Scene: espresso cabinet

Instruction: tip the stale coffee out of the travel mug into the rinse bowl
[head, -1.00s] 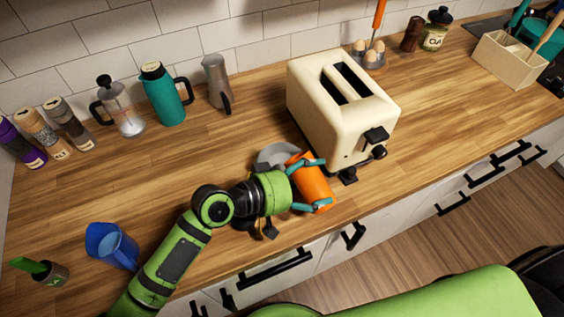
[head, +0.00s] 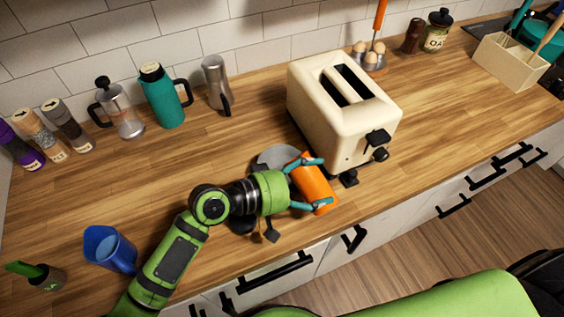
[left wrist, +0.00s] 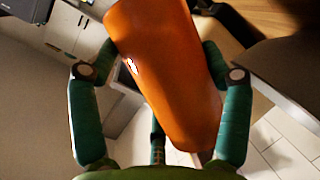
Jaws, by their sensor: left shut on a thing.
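The orange travel mug (head: 314,184) is held tilted over the front part of the counter, just in front of the toaster. My left gripper (head: 321,182) is shut on it, one finger on each side. The left wrist view shows the mug (left wrist: 168,70) slanting between the two teal fingers of the same gripper (left wrist: 157,62). I cannot see into the mug, so its contents are hidden. A grey round dish (head: 272,155), possibly the rinse bowl, lies behind my gripper and is mostly covered by it. My right gripper is not in view.
The cream toaster (head: 340,105) stands close behind and right of the mug. A blue jug (head: 110,248) stands at the front left. A French press (head: 120,112), teal flask (head: 161,97) and steel pot (head: 215,84) line the wall. The middle-left counter is clear.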

